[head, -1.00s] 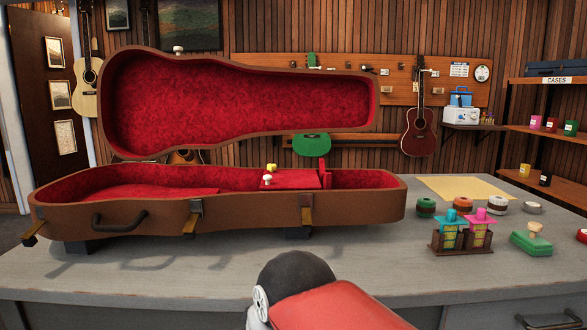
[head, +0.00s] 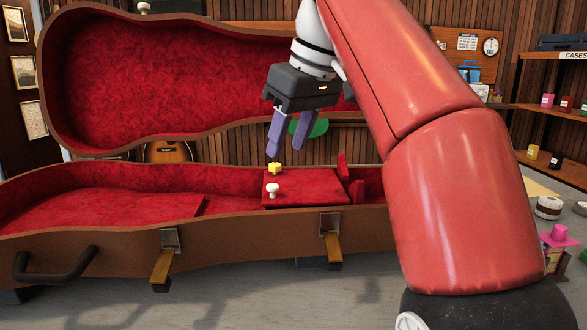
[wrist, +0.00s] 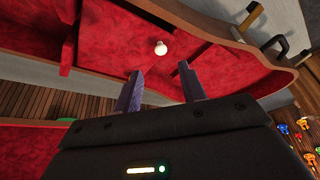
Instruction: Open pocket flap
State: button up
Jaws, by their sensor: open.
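The open brown guitar case (head: 100,240) has a red plush lining. A red pocket flap (head: 318,188) lies flat and shut across its middle, with a white knob (head: 273,190) near its left edge. A small yellow piece (head: 275,168) sits at the flap's far left corner. My gripper (head: 284,150) is open and empty, above and behind the flap, fingers pointing down. In the wrist view, the white knob (wrist: 160,48) shows beyond the gap between the fingertips (wrist: 159,73), apart from them. The yellow piece is not clear there.
The raised case lid (head: 180,90) stands behind the case. Brass latches (head: 162,262) and a dark handle (head: 55,264) stick out in front. A red upright divider (head: 343,168) stands by the flap's right end. My arm hides the case's right end.

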aim_at(273, 185)
jog(key=x, duration=0.7)
jog(key=shift+a+f+b, duration=0.1)
jog(key=shift+f+b, duration=0.1)
jog(key=shift+b, duration=0.1)
grip_shut()
